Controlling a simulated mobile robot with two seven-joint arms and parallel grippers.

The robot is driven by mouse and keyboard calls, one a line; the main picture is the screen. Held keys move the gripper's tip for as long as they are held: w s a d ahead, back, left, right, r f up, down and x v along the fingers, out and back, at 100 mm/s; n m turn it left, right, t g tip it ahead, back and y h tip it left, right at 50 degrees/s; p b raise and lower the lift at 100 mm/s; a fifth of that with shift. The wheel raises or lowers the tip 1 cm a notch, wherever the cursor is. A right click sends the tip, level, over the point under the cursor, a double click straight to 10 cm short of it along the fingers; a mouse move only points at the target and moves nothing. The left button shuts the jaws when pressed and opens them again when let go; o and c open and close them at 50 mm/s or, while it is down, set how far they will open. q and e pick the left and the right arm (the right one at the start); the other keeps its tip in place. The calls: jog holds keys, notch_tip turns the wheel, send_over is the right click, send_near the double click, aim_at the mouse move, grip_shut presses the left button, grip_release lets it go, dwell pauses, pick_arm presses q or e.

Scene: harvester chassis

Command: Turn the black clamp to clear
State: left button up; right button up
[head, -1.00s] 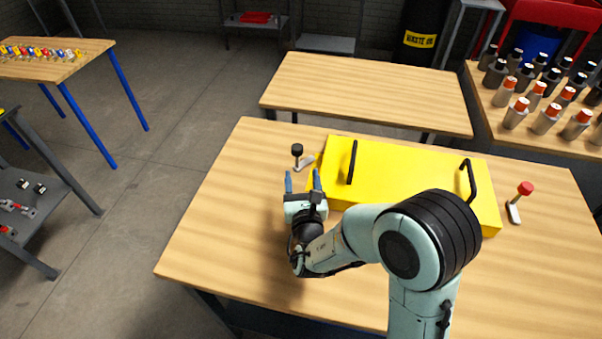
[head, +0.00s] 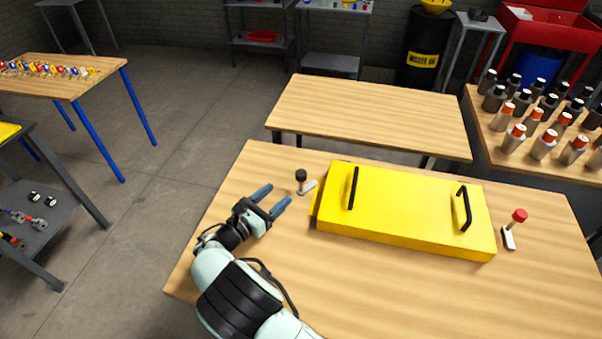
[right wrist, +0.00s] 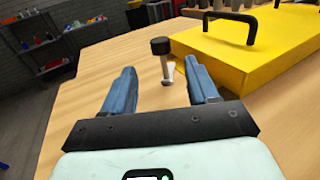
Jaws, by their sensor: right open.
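The black clamp (head: 300,176), a black knob on a short metal arm, stands on the table at the left end of the yellow chassis box (head: 400,215). It also shows in the right wrist view (right wrist: 161,47), just beyond and between the fingers. A red-knobbed clamp (head: 518,217) stands at the box's right end. My right gripper (head: 272,198) is open and empty, with blue fingers pointing toward the black clamp from its left front, apart from it. It also shows in the right wrist view (right wrist: 160,85). My left gripper is not in view.
The wooden table (head: 400,290) has free room in front of the box and to its left. The box carries two black handles (head: 353,187). A second wooden table (head: 370,115) stands behind, and bottles (head: 535,120) stand on a table at the right.

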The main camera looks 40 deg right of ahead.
aim_at(297, 177)
jog(key=x, duration=1.1)
jog(key=shift+d, duration=0.1)
jog(key=c, duration=0.9)
